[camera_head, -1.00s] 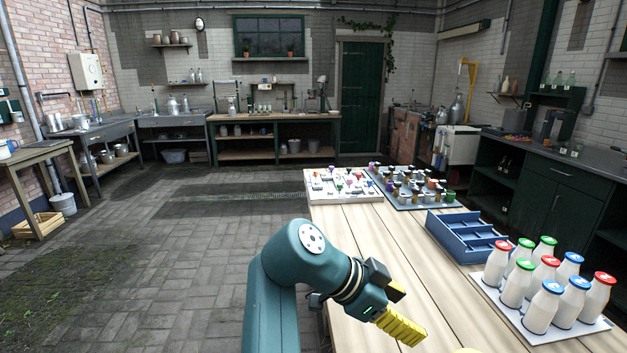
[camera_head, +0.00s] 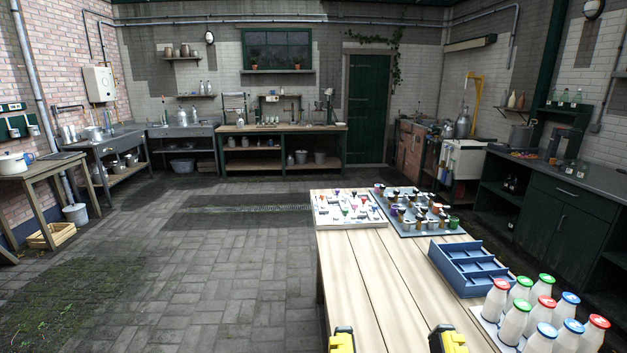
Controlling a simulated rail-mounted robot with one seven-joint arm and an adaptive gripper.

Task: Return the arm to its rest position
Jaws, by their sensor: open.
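My gripper (camera_head: 394,341) shows at the bottom edge of the head view as two yellow-and-black fingertips set wide apart. It is open, with only bare wooden tabletop seen between the fingers. The rest of my arm is out of view below the frame. The gripper is over the near part of the wooden table (camera_head: 366,275), left of the milk bottles and apart from them.
White bottles with red, green and blue caps (camera_head: 515,322) stand at the table's right. A blue divided crate (camera_head: 470,268) is behind them. A white tray (camera_head: 322,217) and a grey tray (camera_head: 443,232) of small items sit at the far end. The table's middle is clear.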

